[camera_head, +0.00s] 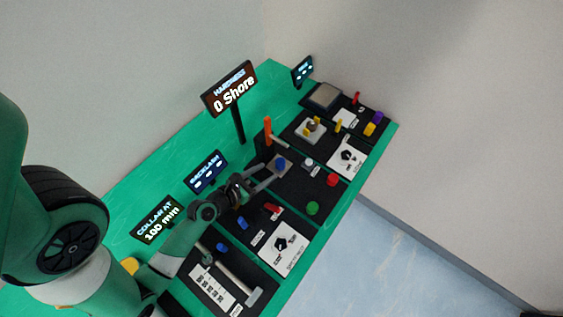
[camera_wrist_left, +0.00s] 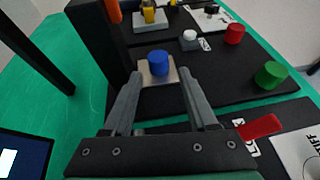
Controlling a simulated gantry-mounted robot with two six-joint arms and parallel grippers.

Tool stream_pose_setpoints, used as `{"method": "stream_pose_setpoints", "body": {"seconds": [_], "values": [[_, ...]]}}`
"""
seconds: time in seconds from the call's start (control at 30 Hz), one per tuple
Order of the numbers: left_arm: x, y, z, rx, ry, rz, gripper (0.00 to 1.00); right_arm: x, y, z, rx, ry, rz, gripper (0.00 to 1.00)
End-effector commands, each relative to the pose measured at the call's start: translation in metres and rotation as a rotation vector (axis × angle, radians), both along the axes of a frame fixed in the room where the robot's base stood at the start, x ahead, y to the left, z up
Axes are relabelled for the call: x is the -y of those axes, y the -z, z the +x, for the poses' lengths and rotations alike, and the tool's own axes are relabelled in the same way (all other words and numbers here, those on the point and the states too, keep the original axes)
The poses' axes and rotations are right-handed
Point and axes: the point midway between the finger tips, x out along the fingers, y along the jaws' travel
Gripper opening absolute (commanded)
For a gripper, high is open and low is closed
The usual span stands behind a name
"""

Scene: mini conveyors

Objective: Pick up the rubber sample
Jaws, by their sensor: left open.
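The hardness station holds several small cylinders. A blue cylinder (camera_head: 281,163) stands upright on a small plate and also shows in the left wrist view (camera_wrist_left: 158,63). A red one (camera_head: 332,180) and a green one (camera_head: 312,208) stand on the black mat to its right. I cannot tell which of these is the rubber sample. My left gripper (camera_head: 268,175) is open and empty. In the left wrist view its fingertips (camera_wrist_left: 159,78) point at the blue cylinder, which shows between and just beyond them. Whether they overlap its sides is unclear. My right gripper is not in view.
A dark post with an orange top (camera_head: 267,127) stands close beside the plate. A small white-topped piece (camera_head: 307,166) stands between the blue and red cylinders. A red handle (camera_wrist_left: 259,127) lies near the right finger. A "0 Shore" display (camera_head: 230,90) stands behind.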

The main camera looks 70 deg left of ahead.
Motion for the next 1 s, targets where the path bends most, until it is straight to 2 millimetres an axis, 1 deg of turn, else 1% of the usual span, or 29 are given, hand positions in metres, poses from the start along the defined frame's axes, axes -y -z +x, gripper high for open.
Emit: {"method": "stream_pose_setpoints", "body": {"seconds": [0.03, 0.1, 0.27, 0.33, 0.47, 0.6, 0.83, 0.87, 1.0], "values": [[-0.003, 0.004, 0.007, 0.001, 0.003, 0.002, 0.58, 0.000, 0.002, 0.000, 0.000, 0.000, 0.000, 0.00], [-0.006, 0.006, 0.013, 0.001, 0.000, 0.001, 0.58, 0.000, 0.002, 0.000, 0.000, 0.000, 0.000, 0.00], [-0.008, 0.008, 0.016, -0.001, 0.000, 0.000, 0.58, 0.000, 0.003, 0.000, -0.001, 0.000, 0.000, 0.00], [-0.011, 0.011, 0.022, 0.000, 0.001, 0.002, 0.58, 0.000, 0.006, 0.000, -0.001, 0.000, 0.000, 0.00], [-0.022, 0.021, 0.040, 0.002, 0.001, 0.004, 0.58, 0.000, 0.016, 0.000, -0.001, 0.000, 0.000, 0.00], [-0.029, 0.027, 0.055, 0.000, 0.001, 0.002, 0.58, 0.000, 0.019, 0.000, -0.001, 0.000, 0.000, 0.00], [-0.030, 0.027, 0.057, -0.002, -0.001, 0.001, 0.58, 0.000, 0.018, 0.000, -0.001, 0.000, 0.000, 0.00], [-0.030, 0.027, 0.057, -0.002, -0.001, 0.001, 0.57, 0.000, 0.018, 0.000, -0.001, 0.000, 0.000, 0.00], [-0.030, 0.027, 0.057, -0.002, -0.001, 0.002, 0.32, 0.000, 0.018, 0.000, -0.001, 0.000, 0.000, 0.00]]}}
